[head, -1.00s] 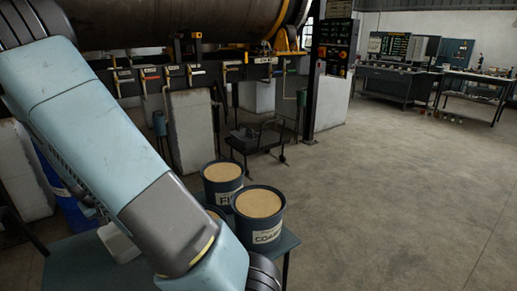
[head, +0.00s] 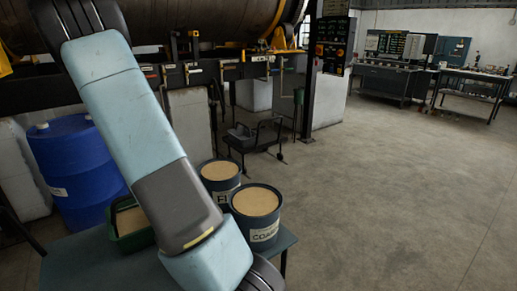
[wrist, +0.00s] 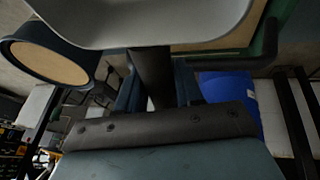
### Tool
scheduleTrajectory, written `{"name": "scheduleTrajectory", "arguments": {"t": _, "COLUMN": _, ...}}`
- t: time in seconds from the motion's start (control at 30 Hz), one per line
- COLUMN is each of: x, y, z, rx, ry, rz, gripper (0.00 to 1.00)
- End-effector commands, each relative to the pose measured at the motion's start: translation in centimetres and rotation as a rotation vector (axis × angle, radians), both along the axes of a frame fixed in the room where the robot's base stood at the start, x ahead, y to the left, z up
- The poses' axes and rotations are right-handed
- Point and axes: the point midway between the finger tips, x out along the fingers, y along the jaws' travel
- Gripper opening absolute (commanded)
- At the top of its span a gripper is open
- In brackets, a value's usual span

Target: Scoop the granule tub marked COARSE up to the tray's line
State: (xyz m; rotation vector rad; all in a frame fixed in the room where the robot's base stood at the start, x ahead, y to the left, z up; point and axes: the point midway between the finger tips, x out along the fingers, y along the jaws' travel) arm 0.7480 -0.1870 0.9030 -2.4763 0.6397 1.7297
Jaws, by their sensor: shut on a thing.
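The COARSE tub (head: 258,232), dark blue with a pale label, stands at the right of the low table, filled near its rim with tan granules. The green tray (head: 112,238) is left of my arm, partly hidden by it, with tan material inside. A green wall, likely the tray's (wrist: 271,38), shows at the right in the wrist view. My gripper (wrist: 152,72) is shut on the handle of a pale grey scoop (wrist: 150,22). The scoop's underside faces the wrist camera, so its contents are hidden. In the head view the gripper and scoop are hidden.
A second tub (head: 220,187), label starting "FI", stands just behind COARSE. One tub (wrist: 42,60) shows in the wrist view, its label unseen. A blue drum (head: 78,170) stands behind the table (head: 75,265). The floor at right is open.

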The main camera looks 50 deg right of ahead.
Motion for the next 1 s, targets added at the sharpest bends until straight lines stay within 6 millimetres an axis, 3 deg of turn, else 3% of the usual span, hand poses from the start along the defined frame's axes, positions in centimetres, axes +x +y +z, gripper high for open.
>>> {"name": "scheduleTrajectory", "arguments": {"t": 0.03, "x": -0.4, "y": -2.2, "z": 0.3, "rx": 0.000, "ry": -0.002, "rz": -0.034, "gripper": 0.00}}
{"name": "scheduleTrajectory", "arguments": {"t": 0.47, "x": -5.9, "y": -18.0, "z": 2.5, "rx": 0.001, "ry": -0.001, "rz": -0.288, "gripper": 0.00}}
{"name": "scheduleTrajectory", "arguments": {"t": 0.8, "x": -13.5, "y": -29.4, "z": 4.4, "rx": -0.003, "ry": 0.000, "rz": -0.489, "gripper": 0.00}}
{"name": "scheduleTrajectory", "arguments": {"t": 1.0, "x": -18.3, "y": -34.5, "z": 5.4, "rx": -0.005, "ry": 0.000, "rz": -0.588, "gripper": 0.00}}
